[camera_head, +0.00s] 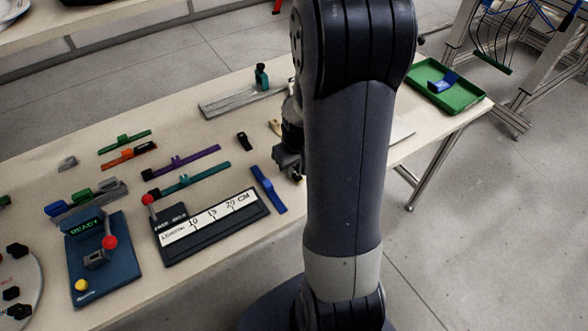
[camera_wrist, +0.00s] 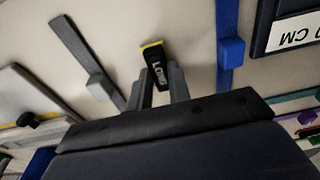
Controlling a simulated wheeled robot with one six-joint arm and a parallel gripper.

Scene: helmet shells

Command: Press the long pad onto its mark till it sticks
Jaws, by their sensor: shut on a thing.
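The long pad (camera_wrist: 154,66) is a small dark block with "LONG" in white letters and a yellow edge at its far end. My gripper (camera_wrist: 159,82) is shut on it, with a grey finger on each side. In the head view my gripper (camera_head: 288,160) hangs over the table, partly hidden by my arm, and the pad cannot be made out there. I cannot make out the pad's mark in either view, nor whether the pad touches the surface below.
A blue strip with a raised block (camera_wrist: 231,50) lies right of the pad, near a measuring board (camera_head: 210,226). A blue device (camera_head: 100,258) with a red-knobbed lever stands front left; a green tray (camera_head: 462,99) is at far right.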

